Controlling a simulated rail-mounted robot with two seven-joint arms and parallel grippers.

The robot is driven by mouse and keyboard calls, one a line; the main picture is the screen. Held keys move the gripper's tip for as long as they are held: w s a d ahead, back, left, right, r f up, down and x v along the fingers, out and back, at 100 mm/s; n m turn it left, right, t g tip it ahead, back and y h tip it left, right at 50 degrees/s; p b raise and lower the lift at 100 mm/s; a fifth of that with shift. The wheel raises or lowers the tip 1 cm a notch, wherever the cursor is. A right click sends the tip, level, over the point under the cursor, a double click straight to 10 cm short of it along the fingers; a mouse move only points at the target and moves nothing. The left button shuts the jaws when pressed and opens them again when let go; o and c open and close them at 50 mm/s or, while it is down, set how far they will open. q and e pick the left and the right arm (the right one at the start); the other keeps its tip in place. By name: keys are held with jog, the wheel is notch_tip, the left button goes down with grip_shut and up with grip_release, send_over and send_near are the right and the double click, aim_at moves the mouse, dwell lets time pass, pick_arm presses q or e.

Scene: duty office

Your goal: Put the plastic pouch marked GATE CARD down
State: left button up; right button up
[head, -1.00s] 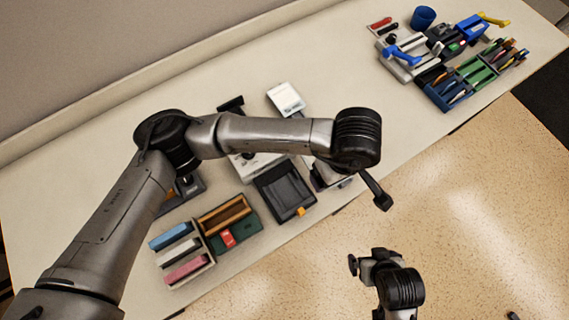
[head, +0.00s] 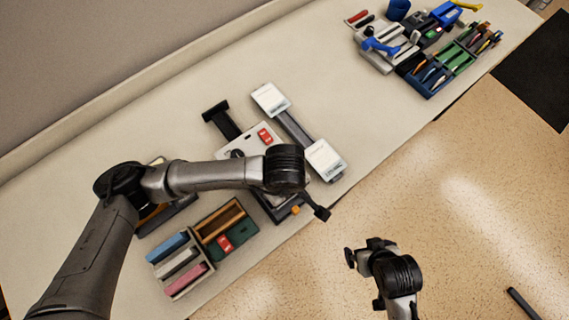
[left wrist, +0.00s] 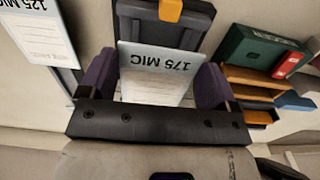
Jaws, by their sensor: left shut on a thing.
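In the left wrist view my left gripper (left wrist: 154,88) is shut on a flat white piece with a pale blue band marked 175 MIC (left wrist: 155,80). The piece spans the gap between the purple finger pads, in front of a black tray with an orange tab (left wrist: 170,10). I cannot read GATE CARD anywhere. In the head view my left wrist hides the fingers and the held piece. A similar piece marked 125 MIC (left wrist: 40,30) lies to the left; it also shows in the head view (head: 325,159). My right gripper (head: 357,257) is over the floor, its jaws unclear.
Another white piece (head: 270,99) lies farther back on the bench. A grey organizer (head: 180,264) and a green box (head: 227,230) stand at the front left. Blue and green tool trays (head: 428,74) stand at the far right. Bench between is clear.

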pick_arm(q)
jog(key=shift+f, duration=2.05)
jog(key=shift+f, duration=0.1)
jog(key=o, duration=0.8)
notch_tip(320, 180, up, 12)
jog(key=shift+r, duration=0.15)
